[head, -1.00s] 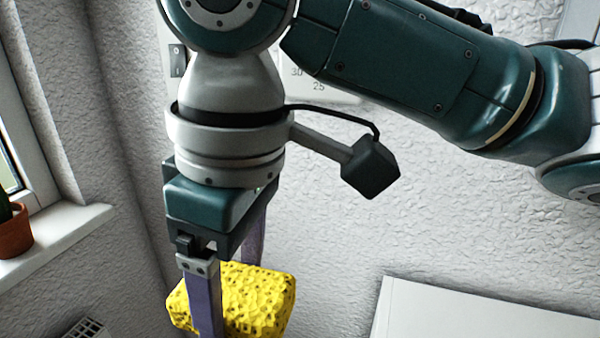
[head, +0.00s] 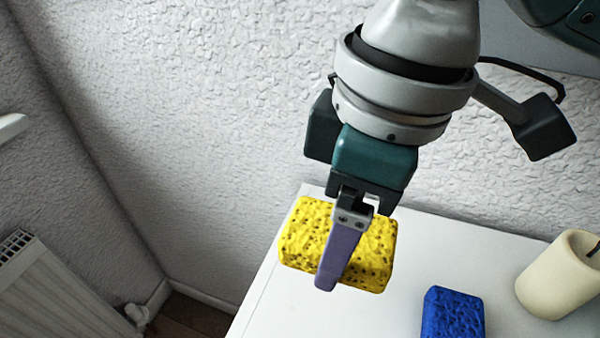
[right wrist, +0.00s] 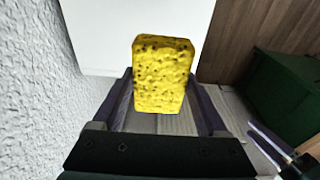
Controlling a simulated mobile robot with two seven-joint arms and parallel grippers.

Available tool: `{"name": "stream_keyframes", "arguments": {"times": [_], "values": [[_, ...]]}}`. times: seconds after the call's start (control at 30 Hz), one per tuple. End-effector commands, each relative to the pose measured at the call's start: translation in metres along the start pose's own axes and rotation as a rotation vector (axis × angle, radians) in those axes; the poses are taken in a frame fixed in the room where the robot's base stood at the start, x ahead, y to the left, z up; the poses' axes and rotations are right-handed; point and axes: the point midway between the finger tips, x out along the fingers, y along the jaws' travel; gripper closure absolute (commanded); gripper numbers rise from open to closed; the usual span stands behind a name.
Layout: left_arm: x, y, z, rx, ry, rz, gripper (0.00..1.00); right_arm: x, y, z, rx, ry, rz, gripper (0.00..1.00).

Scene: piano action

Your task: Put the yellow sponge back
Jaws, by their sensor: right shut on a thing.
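The yellow sponge (head: 299,237) is a porous block held between the purple fingers of my right gripper (head: 335,262). In the head view it is in front of the left part of a white surface; whether it touches that surface I cannot tell. The right wrist view also shows the sponge (right wrist: 162,75) between the two fingers of the right gripper (right wrist: 165,108), one on each side. The finger behind the sponge is hidden in the head view.
A blue sponge (head: 453,313) and a cream candle (head: 560,277) stand on the white surface (head: 420,245) to the right. A radiator (head: 50,290) is at the lower left. A green box (right wrist: 285,95) shows at the right of the right wrist view.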

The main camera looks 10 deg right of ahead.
Motion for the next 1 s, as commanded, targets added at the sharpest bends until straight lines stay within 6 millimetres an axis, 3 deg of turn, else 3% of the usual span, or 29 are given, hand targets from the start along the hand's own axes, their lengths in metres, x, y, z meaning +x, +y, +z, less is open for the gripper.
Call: {"name": "stream_keyframes", "arguments": {"times": [0.03, 0.2, 0.43, 0.6, 1.0], "values": [[0.004, 0.000, 0.001, 0.000, 0.000, 0.000, 0.50, 0.018, -0.001, 0.003, 0.003, -0.006, -0.003, 0.69], [0.010, 0.000, 0.003, 0.000, 0.001, 0.000, 0.50, 0.056, 0.000, 0.008, 0.002, -0.003, -0.001, 0.69], [0.013, 0.000, 0.004, -0.001, 0.001, 0.000, 0.50, 0.078, 0.000, 0.010, 0.002, -0.002, 0.000, 0.69], [0.019, 0.001, 0.006, -0.001, 0.001, 0.000, 0.50, 0.106, 0.000, 0.013, 0.001, -0.001, -0.001, 0.69], [0.020, 0.001, 0.006, -0.003, 0.002, 0.002, 0.50, 0.114, 0.000, 0.014, 0.001, 0.001, 0.001, 0.69]]}}
